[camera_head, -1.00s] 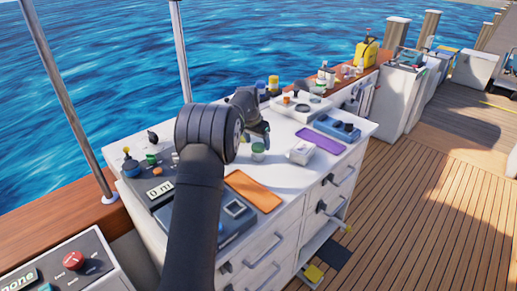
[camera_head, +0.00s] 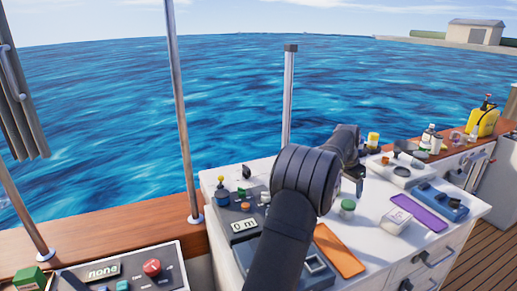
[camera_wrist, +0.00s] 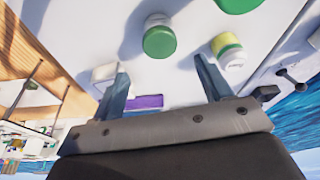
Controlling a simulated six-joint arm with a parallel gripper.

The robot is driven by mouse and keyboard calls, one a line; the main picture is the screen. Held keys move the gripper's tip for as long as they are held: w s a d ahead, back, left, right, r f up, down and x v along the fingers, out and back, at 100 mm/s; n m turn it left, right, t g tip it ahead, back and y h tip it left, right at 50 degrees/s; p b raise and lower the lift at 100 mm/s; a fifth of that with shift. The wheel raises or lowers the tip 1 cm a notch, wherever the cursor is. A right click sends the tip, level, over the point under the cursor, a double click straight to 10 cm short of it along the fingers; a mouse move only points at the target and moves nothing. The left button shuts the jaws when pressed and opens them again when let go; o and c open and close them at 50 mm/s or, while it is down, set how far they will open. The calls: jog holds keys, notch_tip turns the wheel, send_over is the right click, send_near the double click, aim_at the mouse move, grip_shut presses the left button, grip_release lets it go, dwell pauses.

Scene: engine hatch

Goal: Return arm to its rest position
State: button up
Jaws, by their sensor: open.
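My arm rises from the bottom of the head view, and its dark elbow hides part of the white counter (camera_head: 375,245). My gripper (camera_head: 360,183) hangs over the counter near a small green-lidded jar (camera_head: 347,207), partly hidden behind my arm. In the wrist view my gripper (camera_wrist: 161,68) has its two blue-grey fingers spread wide with nothing between them. The green-lidded jar (camera_wrist: 159,38) shows beyond the fingertips, apart from them. A yellow-and-green lidded jar (camera_wrist: 229,48) is near the right finger.
An orange mat (camera_head: 339,251) and a purple mat (camera_head: 420,212) lie on the counter. A white box (camera_head: 395,222) stands between them. A control panel (camera_head: 242,212) is left of my arm. A metal post (camera_head: 288,95) rises behind. Drawers (camera_head: 425,270) face right.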

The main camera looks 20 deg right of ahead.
aim_at(350, 203)
jog(key=x, duration=1.1)
jog(key=shift+f, duration=0.3)
jog(key=v, duration=0.2)
jog(key=shift+d+r, duration=0.15)
jog(key=shift+r, duration=0.95)
